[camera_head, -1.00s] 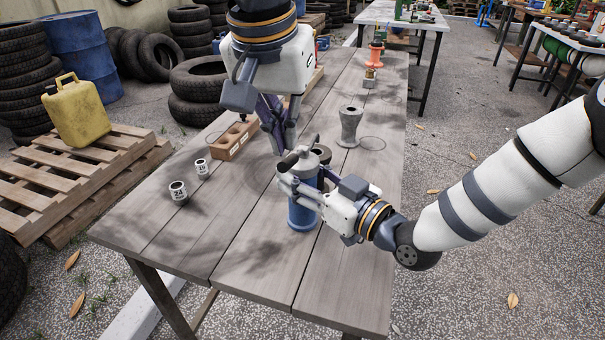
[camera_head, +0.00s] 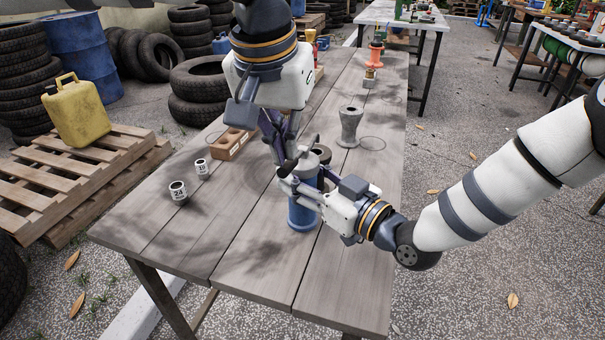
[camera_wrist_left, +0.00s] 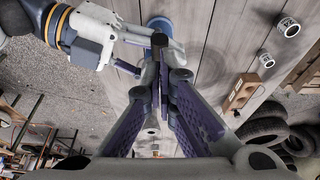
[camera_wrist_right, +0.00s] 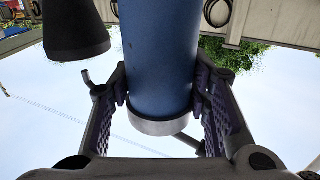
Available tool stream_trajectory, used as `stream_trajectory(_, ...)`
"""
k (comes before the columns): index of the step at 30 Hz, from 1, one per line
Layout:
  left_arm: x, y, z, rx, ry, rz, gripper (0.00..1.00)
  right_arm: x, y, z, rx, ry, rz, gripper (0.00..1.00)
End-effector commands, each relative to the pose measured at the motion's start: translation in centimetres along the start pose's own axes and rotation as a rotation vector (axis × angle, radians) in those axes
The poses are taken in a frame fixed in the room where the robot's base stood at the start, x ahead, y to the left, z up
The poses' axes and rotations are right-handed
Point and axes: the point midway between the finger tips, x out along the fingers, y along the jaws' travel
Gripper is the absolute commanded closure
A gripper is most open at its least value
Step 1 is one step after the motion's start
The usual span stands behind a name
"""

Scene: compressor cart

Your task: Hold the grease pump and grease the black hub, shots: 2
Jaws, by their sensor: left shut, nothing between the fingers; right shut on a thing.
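The blue grease pump (camera_head: 302,215) with a grey top stands upright on the table, my right gripper (camera_head: 290,185) shut around its upper body. The right wrist view shows the blue barrel (camera_wrist_right: 160,60) between both fingers. My left gripper (camera_head: 285,163) is shut and empty at the pump's dark lever, seemingly touching it. The left wrist view shows its closed fingers (camera_wrist_left: 168,75) over the pump top. The black hub (camera_head: 323,154) is just behind the pump, mostly hidden; a dark flared body (camera_wrist_right: 75,30) shows beside the barrel in the right wrist view.
A grey hub (camera_head: 349,128) stands behind, to the right. Two labelled cups (camera_head: 178,192) and a wooden block with holes (camera_head: 232,144) are on the left. An orange part (camera_head: 375,55) is at the far end. The table (camera_head: 250,260) is clear in front.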

Motion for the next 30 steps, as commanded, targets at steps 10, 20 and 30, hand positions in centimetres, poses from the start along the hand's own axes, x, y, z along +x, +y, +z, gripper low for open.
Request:
stream_trajectory(10, 1.2, 0.0, 0.4, 0.0, -0.002, 0.0, 1.0, 0.0, 0.0, 0.0, 0.0, -0.001, 0.0, 1.0)
stream_trajectory(20, 2.3, 0.0, 0.8, 0.001, -0.001, 0.0, 1.0, 0.0, 0.0, 0.0, 0.0, 0.0, -0.001, 1.0)
stream_trajectory(30, 2.1, 0.0, 0.7, 0.0, 0.0, 0.0, 1.0, 0.0, 0.0, 0.0, 0.001, 0.0, 0.0, 1.0)
